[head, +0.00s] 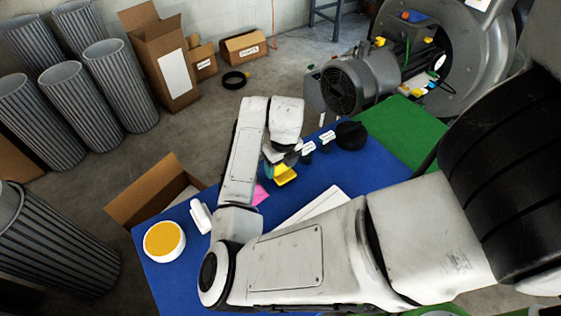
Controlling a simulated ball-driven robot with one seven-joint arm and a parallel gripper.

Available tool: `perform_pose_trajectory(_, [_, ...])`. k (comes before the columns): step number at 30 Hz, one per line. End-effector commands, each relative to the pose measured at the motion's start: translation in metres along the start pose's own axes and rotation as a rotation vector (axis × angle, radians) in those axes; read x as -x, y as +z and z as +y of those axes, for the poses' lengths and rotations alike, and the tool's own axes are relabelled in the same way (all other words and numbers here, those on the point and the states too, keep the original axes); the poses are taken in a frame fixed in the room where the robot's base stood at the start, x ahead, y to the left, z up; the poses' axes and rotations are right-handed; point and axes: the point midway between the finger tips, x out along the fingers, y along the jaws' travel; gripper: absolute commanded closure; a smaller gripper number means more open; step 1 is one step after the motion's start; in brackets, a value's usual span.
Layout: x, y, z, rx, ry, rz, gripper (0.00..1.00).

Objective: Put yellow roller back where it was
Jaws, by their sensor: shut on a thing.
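My gripper (279,157) is over the far part of the blue table top, beyond the bend of my arm. It is shut on a small yellow piece, which I take to be the yellow roller (285,174). The piece shows just below the fingers, with a bit of teal beside it. My wrist hides part of the fingers and the grasp. I cannot tell whether the yellow piece touches the table.
A motor and blower (352,84) stand behind.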

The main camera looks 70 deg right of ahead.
Motion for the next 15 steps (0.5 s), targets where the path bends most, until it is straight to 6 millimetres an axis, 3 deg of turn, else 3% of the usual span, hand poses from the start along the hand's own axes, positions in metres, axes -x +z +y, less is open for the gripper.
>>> perform_pose_trajectory(11, [-0.0054,-0.0003,0.0003,-0.001,0.0,-0.001,0.56])
perform_pose_trajectory(12, [-0.0038,-0.0002,0.0002,0.0,0.0,-0.001,0.28])
perform_pose_trajectory(15, [-0.0037,-0.0003,0.0001,0.0,0.0,-0.001,0.18])
